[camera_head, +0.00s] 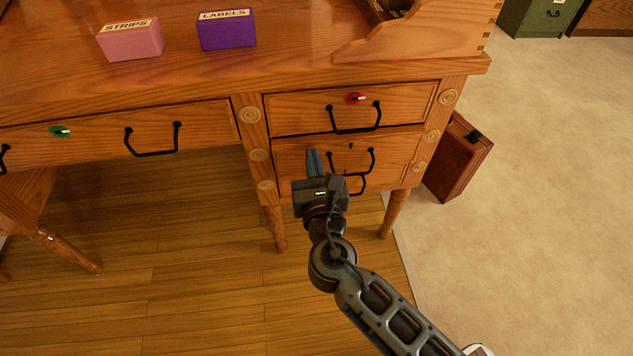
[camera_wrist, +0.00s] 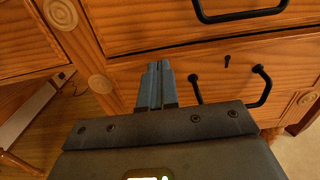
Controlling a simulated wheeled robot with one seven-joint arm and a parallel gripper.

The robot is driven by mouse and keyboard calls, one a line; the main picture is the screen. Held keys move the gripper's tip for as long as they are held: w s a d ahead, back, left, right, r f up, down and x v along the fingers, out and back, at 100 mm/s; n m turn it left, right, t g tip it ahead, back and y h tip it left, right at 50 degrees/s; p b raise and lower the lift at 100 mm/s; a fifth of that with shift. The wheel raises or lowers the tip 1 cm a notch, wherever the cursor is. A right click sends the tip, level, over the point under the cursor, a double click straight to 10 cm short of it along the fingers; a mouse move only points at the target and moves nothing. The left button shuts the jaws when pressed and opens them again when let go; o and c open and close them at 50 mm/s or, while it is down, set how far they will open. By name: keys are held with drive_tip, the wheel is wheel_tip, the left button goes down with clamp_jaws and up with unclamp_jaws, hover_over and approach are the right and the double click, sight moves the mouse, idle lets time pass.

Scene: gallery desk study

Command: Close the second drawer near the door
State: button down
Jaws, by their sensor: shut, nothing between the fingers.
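The wooden desk (camera_head: 290,72) has a right-hand stack of drawers. The second drawer (camera_head: 405,146) down has a black bar handle and a small keyhole. It also shows in the wrist view (camera_wrist: 225,85). I cannot tell clearly whether its front stands out from the frame. My gripper (camera_head: 313,161) is shut and empty, its blue-grey fingers before the left part of this drawer front, left of the handle. In the wrist view the fingertips (camera_wrist: 158,68) overlap the drawer front; contact is unclear. My wrist hides the lower left of the stack. No door is visible.
Above is the top drawer (camera_head: 300,113) with a red lock. A brown case (camera_head: 458,160) stands right of the desk. Pink (camera_head: 131,42) and purple (camera_head: 227,32) boxes sit on top. Carpet at right is mostly clear.

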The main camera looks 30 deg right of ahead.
sight(310, 144)
drive_tip(key=shift+x, duration=0.9)
drive_tip(key=shift+x, duration=1.25)
drive_tip(key=shift+d+r, duration=0.1)
drive_tip(key=shift+r, duration=0.05)
